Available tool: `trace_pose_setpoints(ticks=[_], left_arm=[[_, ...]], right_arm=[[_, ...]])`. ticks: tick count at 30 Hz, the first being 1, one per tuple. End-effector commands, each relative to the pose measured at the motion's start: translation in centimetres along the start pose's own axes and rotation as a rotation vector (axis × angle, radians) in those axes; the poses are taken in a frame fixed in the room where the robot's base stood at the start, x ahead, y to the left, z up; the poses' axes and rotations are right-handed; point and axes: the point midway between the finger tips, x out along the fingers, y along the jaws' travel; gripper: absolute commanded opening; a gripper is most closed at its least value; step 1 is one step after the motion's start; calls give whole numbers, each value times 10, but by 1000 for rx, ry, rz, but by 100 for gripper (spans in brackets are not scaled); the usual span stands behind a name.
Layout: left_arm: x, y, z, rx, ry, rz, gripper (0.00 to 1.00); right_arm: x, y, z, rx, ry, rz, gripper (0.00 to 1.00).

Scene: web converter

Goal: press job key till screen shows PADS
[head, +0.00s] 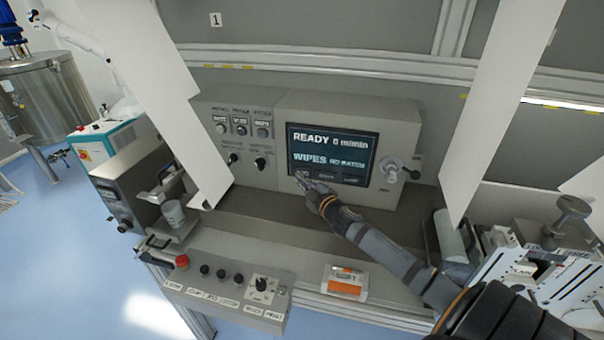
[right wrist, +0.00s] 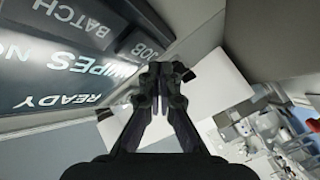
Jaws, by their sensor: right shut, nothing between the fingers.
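The screen (head: 345,150) on the grey console reads READY on top and WIPES with NO BATCH below. It also shows, turned over, in the right wrist view (right wrist: 50,75). The JOB key (right wrist: 143,48) is a grey field at the screen's edge beside the BATCH key (right wrist: 72,20). In the head view, my right gripper (head: 304,181) is shut and empty at the screen's lower left corner and covers part of the JOB key. The fingertips (right wrist: 158,72) are close to the JOB key in the right wrist view; I cannot tell if they touch. My left gripper is not in view.
A knob (head: 393,169) sits right of the screen; small keys and switches (head: 241,126) sit left. White panels (head: 165,90) hang at both sides. A lower control box (head: 222,285) has a red button (head: 182,262). An orange-and-white pack (head: 345,283) lies below my right arm.

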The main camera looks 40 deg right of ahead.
Motion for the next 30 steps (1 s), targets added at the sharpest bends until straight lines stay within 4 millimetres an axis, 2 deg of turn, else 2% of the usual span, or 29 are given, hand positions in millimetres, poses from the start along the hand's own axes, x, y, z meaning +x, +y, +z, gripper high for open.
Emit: trace_pose_setpoints(ticks=[30], left_arm=[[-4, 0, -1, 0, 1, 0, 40]], right_arm=[[6, 5, 4, 0, 0, 0, 0]])
